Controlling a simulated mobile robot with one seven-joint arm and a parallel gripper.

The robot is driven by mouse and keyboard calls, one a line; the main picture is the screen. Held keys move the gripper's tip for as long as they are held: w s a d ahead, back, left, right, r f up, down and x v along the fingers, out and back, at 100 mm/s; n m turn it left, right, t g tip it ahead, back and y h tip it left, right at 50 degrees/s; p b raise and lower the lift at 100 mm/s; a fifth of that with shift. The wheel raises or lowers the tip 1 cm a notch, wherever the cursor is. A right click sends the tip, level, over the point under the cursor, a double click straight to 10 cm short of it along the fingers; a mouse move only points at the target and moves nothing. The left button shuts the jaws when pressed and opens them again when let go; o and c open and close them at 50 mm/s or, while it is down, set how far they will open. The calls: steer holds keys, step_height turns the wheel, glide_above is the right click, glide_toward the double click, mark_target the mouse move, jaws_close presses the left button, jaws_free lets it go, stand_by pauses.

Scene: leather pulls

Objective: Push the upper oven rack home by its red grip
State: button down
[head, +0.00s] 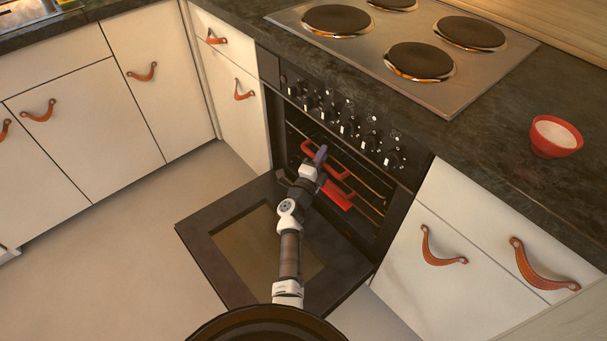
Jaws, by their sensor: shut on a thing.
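The upper oven rack's red grip (339,172) shows as a red bar at the front of the open oven (382,232), partly hidden by my gripper. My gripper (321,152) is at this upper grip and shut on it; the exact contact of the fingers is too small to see. The upper rack (375,189) shows as thin rails inside the oven, mostly hidden. A second, lower red grip (338,198) is just below, partly behind my wrist.
The oven door (205,224) is folded down below my arm. Black knobs (347,128) line the panel just above the grip. White cabinets with leather pulls flank the oven. A red bowl (556,136) stands on the dark counter, right of the hob (440,95).

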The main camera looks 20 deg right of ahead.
mark_target(335, 146)
steer(key=shift+w+d+r+b, duration=0.1)
steer(key=shift+w+d+b, duration=0.25)
steer(key=shift+d, duration=0.5)
steer(key=shift+w+d+r+b, duration=0.1)
steer(key=shift+w+d+b, duration=0.3)
steer(key=shift+d, duration=0.4)
steer(key=shift+w+d+r+b, duration=0.1)
steer(key=shift+w+d+b, duration=0.25)
steer(key=shift+d, duration=0.5)
steer(key=c, duration=1.4)
jaws_free()
steer(key=shift+o, duration=0.2)
steer(key=shift+f, duration=0.15)
steer(key=p+v, duration=0.6)
steer(key=v, duration=0.8)
